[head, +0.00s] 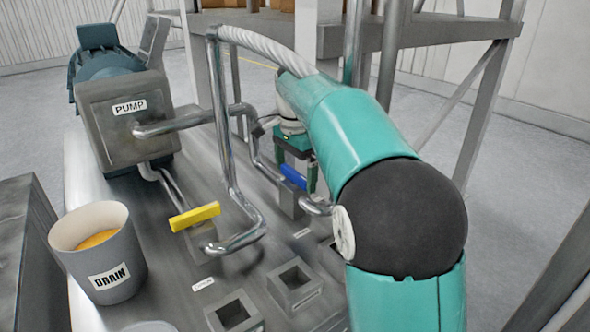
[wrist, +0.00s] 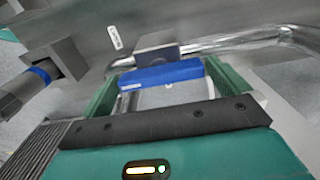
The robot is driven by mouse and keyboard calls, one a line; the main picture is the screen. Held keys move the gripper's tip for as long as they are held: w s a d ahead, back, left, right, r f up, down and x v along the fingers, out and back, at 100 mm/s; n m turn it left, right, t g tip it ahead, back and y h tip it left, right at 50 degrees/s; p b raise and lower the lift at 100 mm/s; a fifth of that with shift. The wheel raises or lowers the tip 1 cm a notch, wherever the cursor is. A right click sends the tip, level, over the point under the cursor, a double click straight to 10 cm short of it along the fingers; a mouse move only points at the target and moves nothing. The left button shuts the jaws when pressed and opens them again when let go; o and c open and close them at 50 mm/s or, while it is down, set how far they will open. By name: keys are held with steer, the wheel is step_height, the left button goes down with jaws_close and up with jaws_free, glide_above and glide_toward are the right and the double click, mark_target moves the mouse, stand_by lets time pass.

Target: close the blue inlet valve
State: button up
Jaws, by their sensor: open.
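The blue inlet valve handle (head: 293,177) is a short blue bar on a grey valve block beside a metal pipe. My gripper (head: 296,184) is over it, pointing down, with its fingers apart. In the wrist view, the blue handle (wrist: 160,76) lies crosswise between the green fingertips of my gripper (wrist: 163,72), one near each end of the bar. Whether either finger touches the bar I cannot tell. Part of the valve is hidden behind my arm and gripper in the head view.
A yellow valve handle (head: 195,217) sits on another pipe to the left. The pump (head: 125,120) and the drain bucket (head: 112,262) with orange contents stand further left. Bent metal pipes (head: 225,130) rise close to my gripper. Square open sockets (head: 295,285) are in front.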

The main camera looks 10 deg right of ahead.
steer(key=c, duration=0.7)
steer(key=shift+n, duration=0.4)
steer(key=n, duration=0.3)
steer(key=shift+d+n, duration=0.1)
steer(key=shift+n, duration=0.2)
steer(key=n, duration=0.4)
steer(key=shift+n, duration=0.3)
steer(key=n, duration=0.4)
steer(key=shift+n, duration=0.3)
steer(key=shift+r+n, duration=0.1)
steer(key=shift+n, duration=2.1)
